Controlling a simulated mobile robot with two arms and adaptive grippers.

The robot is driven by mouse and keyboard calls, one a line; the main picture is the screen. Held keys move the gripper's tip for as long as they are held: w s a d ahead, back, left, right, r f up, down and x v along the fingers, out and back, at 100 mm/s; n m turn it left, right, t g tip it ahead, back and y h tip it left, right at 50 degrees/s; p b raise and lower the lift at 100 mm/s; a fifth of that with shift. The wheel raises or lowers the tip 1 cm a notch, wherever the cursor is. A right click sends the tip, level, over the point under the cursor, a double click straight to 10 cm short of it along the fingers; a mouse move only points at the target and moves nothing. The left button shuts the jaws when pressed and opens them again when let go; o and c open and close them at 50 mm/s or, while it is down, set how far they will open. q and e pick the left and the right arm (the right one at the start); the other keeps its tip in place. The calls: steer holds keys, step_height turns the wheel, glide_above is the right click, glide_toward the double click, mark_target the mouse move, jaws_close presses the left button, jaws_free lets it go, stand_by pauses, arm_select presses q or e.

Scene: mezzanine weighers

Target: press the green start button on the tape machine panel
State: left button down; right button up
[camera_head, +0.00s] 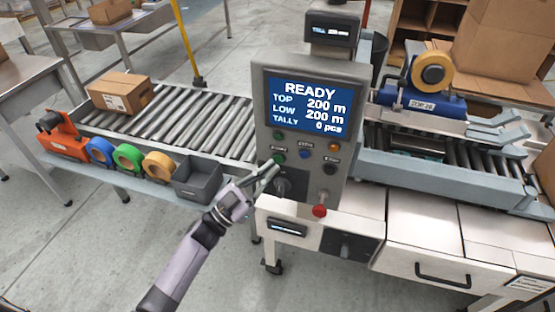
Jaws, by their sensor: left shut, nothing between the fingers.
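The tape machine panel (262,105) stands upright in the middle of the view, with a lit screen (308,105) reading READY. Two green round controls show on its left side, an upper one (278,135) and a lower one (279,157). The labels are too small to read surely, so I cannot tell which is the start button. My left gripper (270,169) is shut and empty, its fingertips just below the lower green control. I cannot tell whether they touch the panel. My right gripper is not in view.
Close by are a blue button (304,153), an orange one (333,146), a black one (330,169), a black knob (283,187) and a red knob (320,211). A grey bin (199,180) and tape rolls line the left conveyor. A taping head (425,100) stands right.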

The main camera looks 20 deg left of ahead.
arm_select(q)
steer(key=shift+w, duration=0.15)
steer(key=shift+w, duration=0.3)
steer(key=shift+w+b, duration=0.35)
steer(key=shift+w, duration=0.05)
stand_by(0.7)
stand_by(0.4)
steer(key=shift+s+p, duration=0.4)
steer(key=shift+s, duration=0.45)
steer(key=shift+s+a+p, duration=0.1)
steer(key=shift+s+p, duration=1)
steer(key=shift+s, duration=1.4)
